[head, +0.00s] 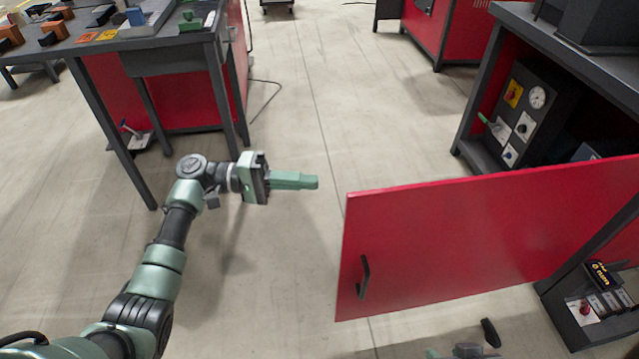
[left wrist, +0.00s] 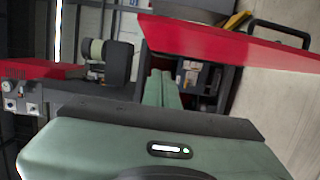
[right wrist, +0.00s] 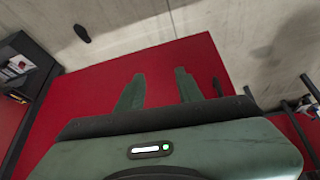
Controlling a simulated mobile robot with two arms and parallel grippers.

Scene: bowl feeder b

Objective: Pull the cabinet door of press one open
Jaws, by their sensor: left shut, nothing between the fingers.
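The red cabinet door (head: 450,235) stands swung out from the dark press frame on the right, with a clear gap to the cabinet inside. Its black bar handle (head: 363,277) is near the free left edge; it also shows in the left wrist view (left wrist: 280,33). My left gripper (head: 316,183) is shut and empty, in the air left of and beyond the door's free edge, apart from it. In the right wrist view my right gripper (right wrist: 160,88) has its fingers apart with nothing between them, over the red door (right wrist: 95,90). Whether it touches the door is unclear.
The open cabinet holds a panel with a gauge (head: 537,97) and switches. A lower box (head: 588,310) sits by the hinge side. A workbench (head: 170,60) with small parts stands at the left. A black object (head: 490,332) lies below the door. The middle floor is clear.

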